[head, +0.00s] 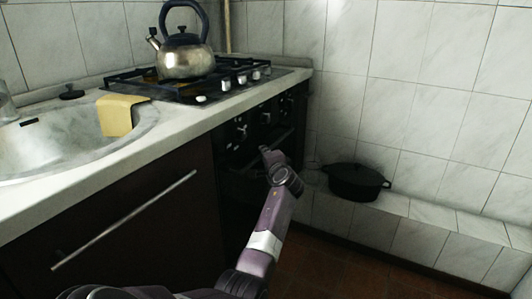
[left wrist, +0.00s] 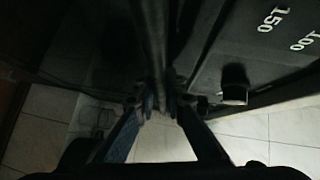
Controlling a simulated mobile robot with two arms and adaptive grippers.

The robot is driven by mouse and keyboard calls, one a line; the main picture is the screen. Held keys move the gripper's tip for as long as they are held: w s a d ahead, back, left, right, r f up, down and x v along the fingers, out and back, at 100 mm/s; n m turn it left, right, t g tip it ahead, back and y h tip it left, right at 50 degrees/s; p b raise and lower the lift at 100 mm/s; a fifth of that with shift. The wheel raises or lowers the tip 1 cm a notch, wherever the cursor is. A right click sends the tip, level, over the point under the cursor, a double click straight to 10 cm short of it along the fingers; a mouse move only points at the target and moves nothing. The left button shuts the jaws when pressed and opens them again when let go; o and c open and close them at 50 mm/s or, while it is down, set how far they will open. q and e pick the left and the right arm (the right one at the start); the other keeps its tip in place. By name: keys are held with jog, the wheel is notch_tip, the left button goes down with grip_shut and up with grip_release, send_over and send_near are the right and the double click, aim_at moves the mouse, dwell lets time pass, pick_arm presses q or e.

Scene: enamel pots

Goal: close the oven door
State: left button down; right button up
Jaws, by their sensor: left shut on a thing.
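The black oven is built in under the hob; its dark front (head: 235,185) shows in the head view, partly hidden by my left arm. The door looks upright, but I cannot tell whether it is fully shut. My left gripper (head: 268,158) is at the upper part of the oven front, below the knobs. In the left wrist view, my left gripper (left wrist: 160,103) has its two fingers closed around a dark bar, the oven door handle (left wrist: 153,40). My right gripper is not in view.
A control knob (left wrist: 234,85) sits close beside the handle. A kettle (head: 184,60) stands on the hob (head: 210,85). A yellow cloth (head: 118,117) hangs over the sink edge (head: 60,140). A black pot (head: 355,182) stands on a tiled ledge at right. Floor shows below it.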

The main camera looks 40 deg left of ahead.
pick_arm(q)
jog(key=c, duration=2)
grip_release()
jog(key=shift+s+a, duration=0.15)
jog(key=shift+a, duration=0.25)
jog(key=shift+o, duration=0.2)
jog(key=shift+d, duration=0.15)
jog(key=v, duration=1.2)
